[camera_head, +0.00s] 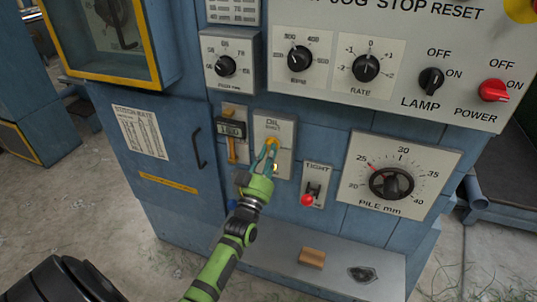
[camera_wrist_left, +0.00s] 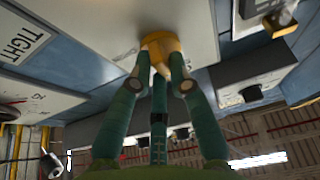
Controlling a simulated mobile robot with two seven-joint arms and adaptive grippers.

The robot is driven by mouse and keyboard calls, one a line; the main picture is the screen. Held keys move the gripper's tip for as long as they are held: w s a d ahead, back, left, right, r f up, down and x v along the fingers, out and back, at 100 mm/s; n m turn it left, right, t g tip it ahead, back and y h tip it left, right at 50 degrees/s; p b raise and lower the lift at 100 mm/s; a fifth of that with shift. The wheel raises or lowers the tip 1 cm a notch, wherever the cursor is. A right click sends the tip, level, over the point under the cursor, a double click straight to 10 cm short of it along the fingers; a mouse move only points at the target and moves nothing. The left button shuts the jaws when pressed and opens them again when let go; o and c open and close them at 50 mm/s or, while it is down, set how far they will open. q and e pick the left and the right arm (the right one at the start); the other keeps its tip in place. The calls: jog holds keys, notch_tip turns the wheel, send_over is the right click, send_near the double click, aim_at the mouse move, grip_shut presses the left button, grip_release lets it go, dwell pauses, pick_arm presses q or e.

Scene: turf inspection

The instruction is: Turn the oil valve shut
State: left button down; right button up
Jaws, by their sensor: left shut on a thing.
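The oil valve (camera_head: 271,142) is a small yellow knob on a pale plate labelled OIL, on the blue machine front. My left gripper (camera_head: 268,155) reaches it from below, and its teal fingers are closed around the knob. In the left wrist view the yellow valve knob (camera_wrist_left: 160,48) is between the fingertips of my left gripper (camera_wrist_left: 160,75). The fingers partly hide the knob, so I cannot tell its exact turn. My right gripper is not in view.
A TIGHT switch with a red ball (camera_head: 307,199) is right of the valve. The PILE dial (camera_head: 391,184) is farther right. A wooden block (camera_head: 312,257) lies on the grey ledge (camera_head: 285,262) below.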

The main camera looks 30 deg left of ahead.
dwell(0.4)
pick_arm(q)
jog(key=c, duration=1.1)
grip_release()
jog(key=shift+c, duration=0.2)
jog(key=v, duration=1.2)
